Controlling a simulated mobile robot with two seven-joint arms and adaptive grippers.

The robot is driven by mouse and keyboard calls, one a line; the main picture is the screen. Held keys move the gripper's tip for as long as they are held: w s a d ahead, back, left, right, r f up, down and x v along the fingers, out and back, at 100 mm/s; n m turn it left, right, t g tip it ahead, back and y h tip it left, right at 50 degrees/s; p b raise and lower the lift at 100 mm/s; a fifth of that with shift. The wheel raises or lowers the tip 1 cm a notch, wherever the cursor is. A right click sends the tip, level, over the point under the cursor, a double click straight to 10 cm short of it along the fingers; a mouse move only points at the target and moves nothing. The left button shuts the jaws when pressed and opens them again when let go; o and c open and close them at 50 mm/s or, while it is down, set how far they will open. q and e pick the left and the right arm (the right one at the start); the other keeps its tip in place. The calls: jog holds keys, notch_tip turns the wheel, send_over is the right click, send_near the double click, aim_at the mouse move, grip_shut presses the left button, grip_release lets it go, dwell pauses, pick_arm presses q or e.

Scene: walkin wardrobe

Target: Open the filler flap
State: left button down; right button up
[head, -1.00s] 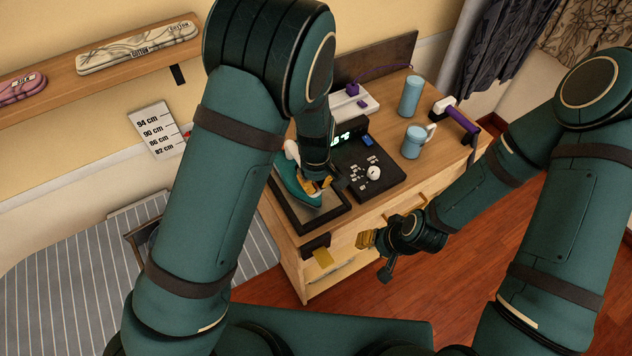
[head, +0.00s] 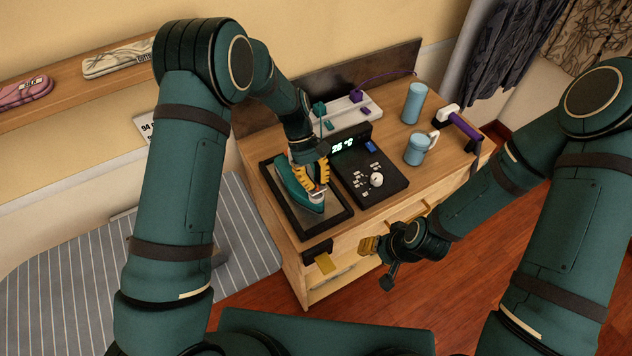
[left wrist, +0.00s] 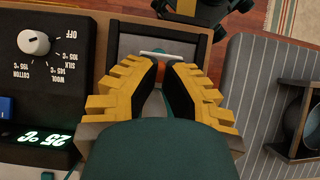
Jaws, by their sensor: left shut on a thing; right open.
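A teal iron (head: 290,188) stands on a grey, dark-rimmed rest (head: 341,214) on the wooden cabinet. My left gripper (head: 318,186) reaches down over the iron's front part, its yellow fingers closed against it. A small white part with a touch of red or orange (head: 316,198) shows at the fingertips. In the left wrist view, the fingertips (left wrist: 163,63) close near a white bar (left wrist: 160,54) and an orange bit. The fingers hide most of the iron's top, so the filler flap is not clearly visible. My right gripper (head: 367,246) is open and empty beside the cabinet front.
A black control box (head: 388,183) with a white dial and a lit display is right of the rest. Behind it lies a white power strip (head: 349,118). A blue cup (head: 414,104), a blue mug (head: 419,148) and a purple-handled tool (head: 462,127) stand farther right.

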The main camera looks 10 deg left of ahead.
pick_arm(q)
jog(key=shift+w+a, duration=0.1)
dwell(0.3)
jog(key=c, duration=0.9)
grip_release()
jog(key=shift+w+r, duration=0.1)
jog(key=v, duration=1.1)
jog(key=shift+w+a+r, duration=0.2)
jog(key=shift+w+a, duration=0.1)
jog(key=shift+a, duration=0.05)
